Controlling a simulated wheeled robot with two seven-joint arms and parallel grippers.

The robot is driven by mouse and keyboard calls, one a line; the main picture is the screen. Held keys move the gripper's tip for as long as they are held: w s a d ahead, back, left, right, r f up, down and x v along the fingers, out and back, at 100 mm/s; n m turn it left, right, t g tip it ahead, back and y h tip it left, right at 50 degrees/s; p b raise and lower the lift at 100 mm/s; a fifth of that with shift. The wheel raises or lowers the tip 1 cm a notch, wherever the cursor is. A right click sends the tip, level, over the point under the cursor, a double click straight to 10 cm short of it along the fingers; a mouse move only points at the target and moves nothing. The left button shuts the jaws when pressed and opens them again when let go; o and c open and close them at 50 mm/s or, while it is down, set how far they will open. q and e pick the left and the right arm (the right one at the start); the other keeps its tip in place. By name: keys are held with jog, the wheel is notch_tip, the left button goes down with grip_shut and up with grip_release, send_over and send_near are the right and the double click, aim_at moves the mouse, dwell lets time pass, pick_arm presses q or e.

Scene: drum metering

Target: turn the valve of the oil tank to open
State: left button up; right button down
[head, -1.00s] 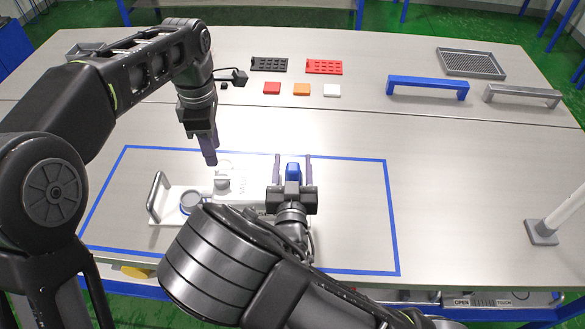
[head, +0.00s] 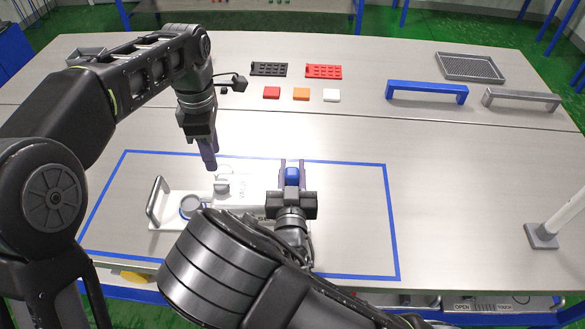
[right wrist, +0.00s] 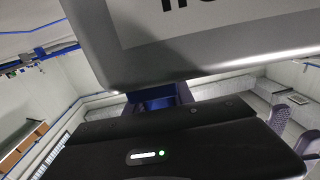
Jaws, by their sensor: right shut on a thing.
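The blue valve knob (head: 292,176) sits at the right end of the pale apparatus (head: 170,222), which I take to be the oil tank. My right gripper (head: 292,168) is shut on the blue knob, one finger on each side. In the right wrist view the blue part (right wrist: 157,98) shows between my gripper body and a grey block with a white label, whose text is cut off. My left gripper (head: 210,163) hangs above the apparatus, apart from it, pointing down; its finger gap is not clear. My right arm hides the apparatus's front part.
A blue tape outline (head: 388,215) surrounds the apparatus. Behind lie a black tray (head: 269,69), a red tray (head: 323,72) and small red, orange and white blocks (head: 331,96). A blue handle (head: 428,90) and a white post (head: 560,217) stand right. The table's right middle is clear.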

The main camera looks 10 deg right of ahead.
pick_arm(q)
jog(key=shift+o, duration=0.4)
dwell(0.3)
jog(key=shift+o, duration=0.7)
jog(key=shift+a, duration=0.15)
jog(key=shift+o, duration=0.7)
jog(key=shift+w, duration=0.15)
jog(key=shift+o, duration=0.2)
jog(key=m, duration=0.5)
jog(key=shift+r+m, duration=0.4)
jog(key=m, duration=0.9)
jog(key=r+m, duration=0.1)
jog(key=m, duration=1.8)
jog(key=shift+d+r, duration=0.15)
jog(key=shift+d, duration=0.1)
